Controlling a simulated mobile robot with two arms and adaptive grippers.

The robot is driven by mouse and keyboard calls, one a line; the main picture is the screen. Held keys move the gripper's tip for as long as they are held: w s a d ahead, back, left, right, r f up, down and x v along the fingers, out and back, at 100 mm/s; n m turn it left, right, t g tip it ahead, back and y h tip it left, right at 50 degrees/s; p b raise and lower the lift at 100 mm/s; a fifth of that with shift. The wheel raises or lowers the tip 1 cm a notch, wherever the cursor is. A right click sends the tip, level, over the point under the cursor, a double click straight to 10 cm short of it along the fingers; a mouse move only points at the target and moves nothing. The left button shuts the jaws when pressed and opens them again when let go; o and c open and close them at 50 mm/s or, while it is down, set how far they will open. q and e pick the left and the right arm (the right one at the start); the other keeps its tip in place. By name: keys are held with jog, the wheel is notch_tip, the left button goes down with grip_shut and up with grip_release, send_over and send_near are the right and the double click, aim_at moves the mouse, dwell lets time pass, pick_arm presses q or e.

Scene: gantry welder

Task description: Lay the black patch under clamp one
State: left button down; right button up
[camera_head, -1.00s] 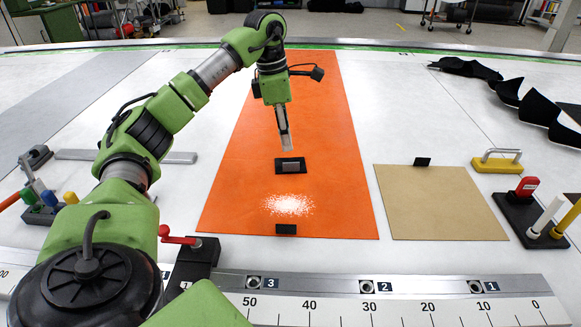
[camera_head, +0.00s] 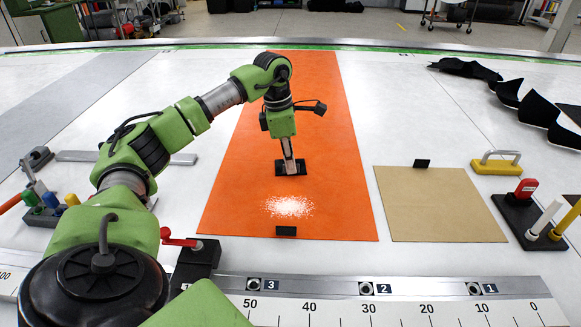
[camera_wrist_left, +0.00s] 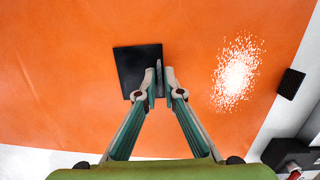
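The black patch (camera_head: 281,170) is a dark flat piece with a small grey upright tab on top; it lies on the orange sheet (camera_head: 320,125). In the left wrist view the patch (camera_wrist_left: 136,68) is a dark square. My left gripper (camera_head: 289,172) is down at the patch, its fingers close together. In the left wrist view its fingertips (camera_wrist_left: 161,82) are beside the tab near the patch's right edge; whether they press on it is unclear. A clamp with a red lever (camera_head: 180,240) stands on a black block at the front. My right gripper is not in view.
The front rail (camera_head: 420,290) carries a scale and plates marked 3, 2 and 1. A tan sheet (camera_head: 440,205) lies right of the orange one. Small black pieces sit at the orange sheet's front edge (camera_head: 286,231) and the tan sheet's back edge (camera_head: 422,163).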

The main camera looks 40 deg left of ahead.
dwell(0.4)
pick_arm(q)
jog(key=shift+w+r, duration=0.1)
jog(key=shift+r, duration=0.5)
jog(key=s+d+r+b, duration=0.1)
jog(key=s+d+r, duration=0.8)
jog(key=r, duration=0.3)
jog(key=shift+s+b, duration=0.4)
jog(key=shift+s, duration=0.45)
